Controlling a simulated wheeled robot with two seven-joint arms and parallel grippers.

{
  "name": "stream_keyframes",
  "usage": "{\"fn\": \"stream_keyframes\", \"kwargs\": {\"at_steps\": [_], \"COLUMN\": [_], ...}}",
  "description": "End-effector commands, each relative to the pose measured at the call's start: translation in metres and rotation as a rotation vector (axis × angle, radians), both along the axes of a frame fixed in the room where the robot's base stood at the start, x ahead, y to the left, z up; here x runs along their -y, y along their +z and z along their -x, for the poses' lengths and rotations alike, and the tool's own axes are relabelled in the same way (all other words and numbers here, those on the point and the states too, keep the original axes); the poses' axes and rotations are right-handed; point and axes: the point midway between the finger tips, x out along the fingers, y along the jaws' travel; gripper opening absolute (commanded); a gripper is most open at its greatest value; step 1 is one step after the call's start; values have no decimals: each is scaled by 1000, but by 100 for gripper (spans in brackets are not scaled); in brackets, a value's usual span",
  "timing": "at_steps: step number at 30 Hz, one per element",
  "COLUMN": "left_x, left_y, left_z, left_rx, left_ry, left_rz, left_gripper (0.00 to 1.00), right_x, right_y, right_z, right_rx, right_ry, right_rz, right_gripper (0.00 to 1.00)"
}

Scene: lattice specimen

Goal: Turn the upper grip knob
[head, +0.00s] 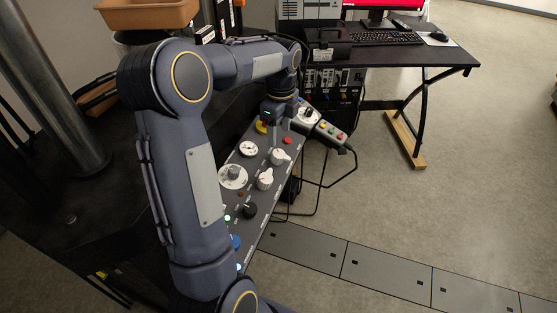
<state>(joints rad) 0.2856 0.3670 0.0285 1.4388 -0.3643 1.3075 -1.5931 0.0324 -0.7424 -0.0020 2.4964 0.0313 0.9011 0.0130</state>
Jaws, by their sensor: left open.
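The grey control panel (262,203) slopes beneath my left arm and carries several knobs. A white knob (280,157) sits high on its right side, with a second white knob (265,179) just below it. Their labels are too small to read, so I cannot tell which one is the upper grip knob. My left gripper (277,134) is open at the panel's far end, pointing down, above and apart from the white knobs. It partly hides the panel's top end. My right gripper is not in view.
A white dial (233,177), a round gauge (249,149), a black knob (249,211) and a red button (287,141) are also on the panel. A handheld control box (327,131) with a cable adjoins its far end. A black desk (400,55) stands behind; floor at right is clear.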

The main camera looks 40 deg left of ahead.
Motion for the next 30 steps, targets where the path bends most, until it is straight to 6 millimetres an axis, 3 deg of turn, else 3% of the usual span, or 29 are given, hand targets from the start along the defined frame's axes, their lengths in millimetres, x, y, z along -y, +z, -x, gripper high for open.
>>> {"fn": "stream_keyframes", "kwargs": {"at_steps": [15,27,30], "left_x": [-2,-2,-2], "left_y": [-72,-81,-81], "left_z": [2,2,2], "left_rx": [-10,-6,-6], "left_ry": [-21,-20,-20], "left_rz": [-2,-2,-1], "left_gripper": [57,57,46], "right_x": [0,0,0], "right_y": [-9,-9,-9], "right_z": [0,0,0], "right_rx": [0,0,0], "right_ry": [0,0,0], "right_rz": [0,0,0], "right_gripper": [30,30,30]}}
